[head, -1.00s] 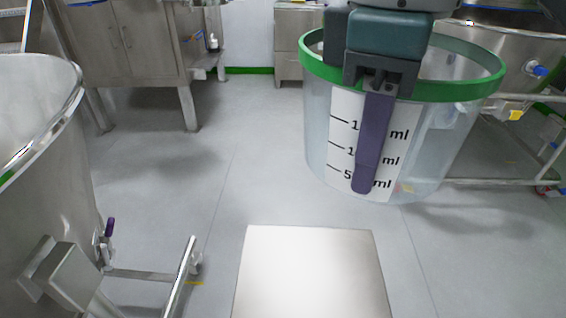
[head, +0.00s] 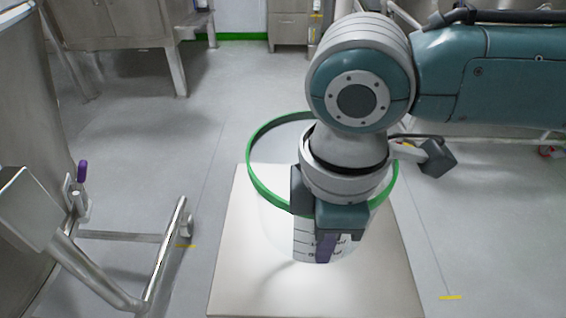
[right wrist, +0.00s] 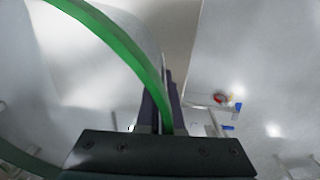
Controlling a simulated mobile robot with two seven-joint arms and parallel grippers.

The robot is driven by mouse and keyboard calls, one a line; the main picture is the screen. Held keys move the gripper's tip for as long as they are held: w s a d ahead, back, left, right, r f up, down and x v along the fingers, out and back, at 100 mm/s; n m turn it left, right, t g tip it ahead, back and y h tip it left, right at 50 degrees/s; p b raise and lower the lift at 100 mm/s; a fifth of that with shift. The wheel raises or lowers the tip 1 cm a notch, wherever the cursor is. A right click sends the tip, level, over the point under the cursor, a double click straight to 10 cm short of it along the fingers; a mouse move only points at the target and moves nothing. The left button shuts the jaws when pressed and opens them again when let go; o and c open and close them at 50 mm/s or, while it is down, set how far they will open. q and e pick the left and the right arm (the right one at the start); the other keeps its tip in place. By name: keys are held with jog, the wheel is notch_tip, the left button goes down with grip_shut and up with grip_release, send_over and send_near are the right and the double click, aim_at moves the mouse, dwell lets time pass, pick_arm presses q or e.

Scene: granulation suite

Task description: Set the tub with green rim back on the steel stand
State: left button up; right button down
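The clear tub with green rim (head: 256,181) is upright over the steel stand (head: 385,290), within its top as seen from the head. I cannot tell whether its base touches the stand. My right gripper (head: 325,248) is shut on the tub's near wall at the rim, with one purple finger outside over the printed ml scale. My right arm hides part of the tub's far and right side. In the right wrist view the green rim (right wrist: 125,46) runs down between the purple fingers (right wrist: 162,108). My left gripper is out of view.
A large steel vessel (head: 25,110) with a tubular wheeled frame (head: 165,260) stands left of the stand. Steel cabinets (head: 110,22) stand at the back left. The floor between them and the stand is clear. Yellow floor marks (head: 451,297) lie near the stand.

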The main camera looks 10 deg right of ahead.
jog(key=shift+f+b, duration=1)
jog(key=shift+f, duration=1.75)
jog(key=shift+f, duration=0.2)
jog(key=c, duration=1.1)
grip_release()
jog(key=shift+r, duration=0.1)
